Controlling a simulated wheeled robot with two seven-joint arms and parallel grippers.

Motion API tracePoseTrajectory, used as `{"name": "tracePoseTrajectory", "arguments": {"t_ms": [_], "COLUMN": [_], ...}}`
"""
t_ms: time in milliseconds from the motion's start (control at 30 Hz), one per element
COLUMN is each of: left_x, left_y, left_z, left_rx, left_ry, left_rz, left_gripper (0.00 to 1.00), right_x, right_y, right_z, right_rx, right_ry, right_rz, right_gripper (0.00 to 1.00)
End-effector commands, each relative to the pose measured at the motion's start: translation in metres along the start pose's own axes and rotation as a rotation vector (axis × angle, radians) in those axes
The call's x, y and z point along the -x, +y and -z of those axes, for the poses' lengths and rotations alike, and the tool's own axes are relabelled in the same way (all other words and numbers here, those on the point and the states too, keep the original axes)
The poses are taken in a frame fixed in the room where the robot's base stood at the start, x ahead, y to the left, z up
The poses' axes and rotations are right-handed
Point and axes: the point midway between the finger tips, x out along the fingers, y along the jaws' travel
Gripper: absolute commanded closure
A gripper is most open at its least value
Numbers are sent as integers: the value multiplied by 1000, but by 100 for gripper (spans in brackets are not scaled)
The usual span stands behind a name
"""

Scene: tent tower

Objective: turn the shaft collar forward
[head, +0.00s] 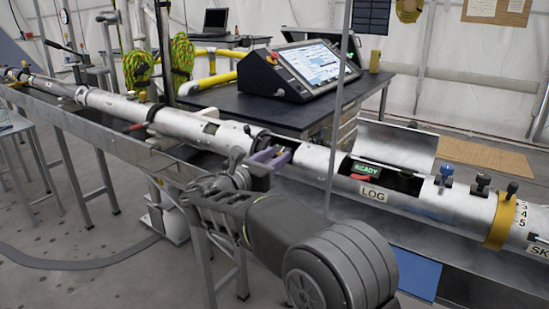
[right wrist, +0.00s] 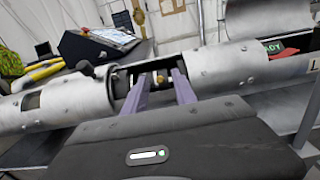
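A long silver tube (head: 230,136) lies across the view with a cut-out window in its side. Inside the window, the right wrist view shows a shaft with small brass-coloured parts (right wrist: 162,77); I take these to be at the shaft collar, but its outline is unclear. My right gripper (head: 272,155) is at this window. Its two purple fingers (right wrist: 160,82) point into it, spread apart, with the brass-coloured parts showing between and beyond them. I cannot tell whether a finger touches the collar. My left gripper is not in view.
Right of the window, the tube has a "LOG" section with a green READY display (head: 369,172), an open cover (head: 395,147), dark knobs (head: 446,171) and a yellow numbered ring (head: 500,217). A console (head: 300,70) stands on a dark table behind. A thin grey post (head: 340,110) rises nearby.

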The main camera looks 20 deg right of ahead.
Motion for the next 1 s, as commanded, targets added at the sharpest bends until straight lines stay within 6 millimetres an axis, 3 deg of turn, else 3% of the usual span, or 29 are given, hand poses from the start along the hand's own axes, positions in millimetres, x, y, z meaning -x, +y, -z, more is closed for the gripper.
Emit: {"name": "tracePoseTrajectory", "arguments": {"t_ms": [400,1000], "left_x": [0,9], "left_y": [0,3], "left_z": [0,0], "left_rx": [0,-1], "left_ry": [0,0], "left_rz": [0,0], "left_gripper": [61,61], "right_x": [0,0], "right_y": [0,0], "right_z": [0,-4], "right_rx": [0,0], "right_ry": [0,18], "right_rz": [0,1], "right_gripper": [100,100]}}
